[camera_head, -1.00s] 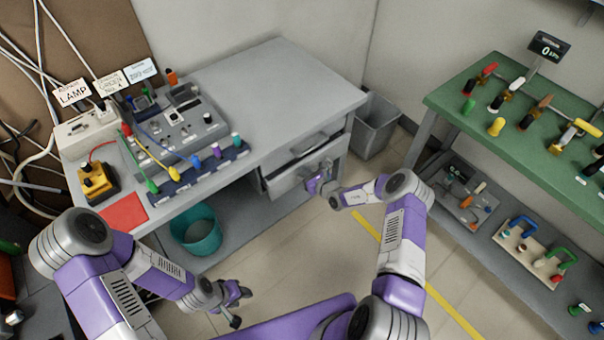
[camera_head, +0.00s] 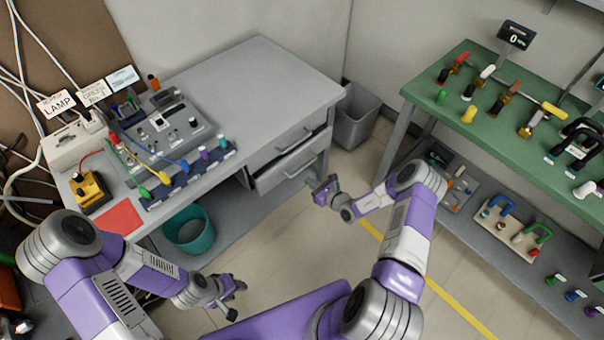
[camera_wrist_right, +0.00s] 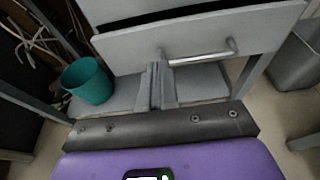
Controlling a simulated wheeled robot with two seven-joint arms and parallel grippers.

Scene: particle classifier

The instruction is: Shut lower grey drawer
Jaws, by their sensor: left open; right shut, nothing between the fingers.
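The lower grey drawer (camera_head: 287,174) is under the right end of the grey desk. It stands slightly out from the desk, and a dark gap shows above its front in the right wrist view (camera_wrist_right: 200,36). Its bar handle (camera_wrist_right: 205,53) is on the front. My right gripper (camera_head: 322,188) is shut and empty in front of this drawer. Its fingers (camera_wrist_right: 160,88) show just below and left of the handle; whether they touch the front I cannot tell. My left gripper (camera_head: 234,297) is open, low and well left, away from the drawer.
The upper drawer (camera_head: 292,145) looks closed. A grey bin (camera_head: 356,116) stands right of the desk, and a teal bin (camera_head: 189,232) stands beneath it. A green workbench (camera_head: 470,95) with tools is at the right. The floor before the drawers is clear.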

